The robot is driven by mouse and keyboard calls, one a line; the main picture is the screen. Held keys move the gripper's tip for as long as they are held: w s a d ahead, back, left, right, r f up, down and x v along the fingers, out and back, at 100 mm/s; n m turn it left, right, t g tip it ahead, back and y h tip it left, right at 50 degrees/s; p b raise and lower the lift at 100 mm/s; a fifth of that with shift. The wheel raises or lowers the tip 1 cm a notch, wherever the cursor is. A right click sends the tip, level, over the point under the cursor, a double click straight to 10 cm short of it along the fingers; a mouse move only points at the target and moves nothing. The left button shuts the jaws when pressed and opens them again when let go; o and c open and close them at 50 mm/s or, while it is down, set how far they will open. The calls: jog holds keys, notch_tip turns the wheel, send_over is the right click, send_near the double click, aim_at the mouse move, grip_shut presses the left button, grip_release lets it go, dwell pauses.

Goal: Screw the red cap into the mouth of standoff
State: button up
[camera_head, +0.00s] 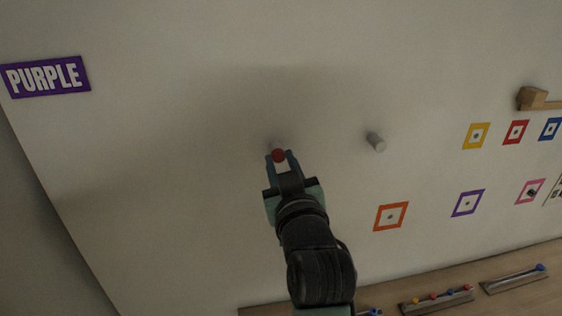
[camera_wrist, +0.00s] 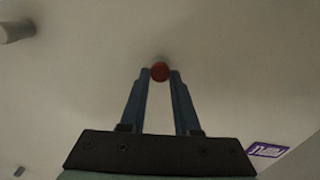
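The red cap (camera_head: 278,155) sits between the two blue fingertips of my gripper (camera_head: 279,159), which look shut on it. The wrist view also shows the cap (camera_wrist: 160,72) between the fingertips (camera_wrist: 160,76). A grey standoff (camera_head: 277,144) on the wall is directly behind the cap and mostly hidden by it; a bit of it shows above the cap in the wrist view (camera_wrist: 161,59). The cap lines up with this standoff, but I cannot tell whether they touch or whether the cap is in its mouth.
Another grey standoff (camera_head: 376,142) sticks out of the wall to the right. Coloured square frames (camera_head: 391,216) and a wooden block (camera_head: 533,98) are farther right. Trays with small caps (camera_head: 437,300) lie on the wooden ledge below. A PURPLE sign (camera_head: 45,77) hangs at left.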

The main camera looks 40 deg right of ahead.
jog(key=o, duration=0.5)
jog(key=shift+s+a+f+b, duration=0.15)
jog(key=shift+s+a+b, duration=0.2)
jog(key=shift+s+b, duration=0.15)
jog(key=b+v, duration=0.1)
jog(key=v, duration=1)
jog(key=shift+s+a+b, duration=0.25)
jog(key=shift+s+b, duration=0.1)
jog(key=shift+b, duration=0.05)
jog(key=w+a+r+n+t+y+b, duration=0.2)
jog(key=w+a+r+t+b, duration=0.35)
jog(key=a+r, duration=0.45)
jog(key=s+a+r+n+t+y+b, duration=0.1)
jog(key=a+r+t+y, duration=0.2)
jog(key=a, duration=0.5)
jog(key=s+a+r+n+t+y+b, duration=0.1)
jog(key=s+a+r+t+y+b, duration=0.1)
jog(key=a+r, duration=0.4)
jog(key=shift+s+a+t+y, duration=0.3)
jog(key=shift+a+t+y, duration=0.55)
jog(key=shift+y, duration=0.25)
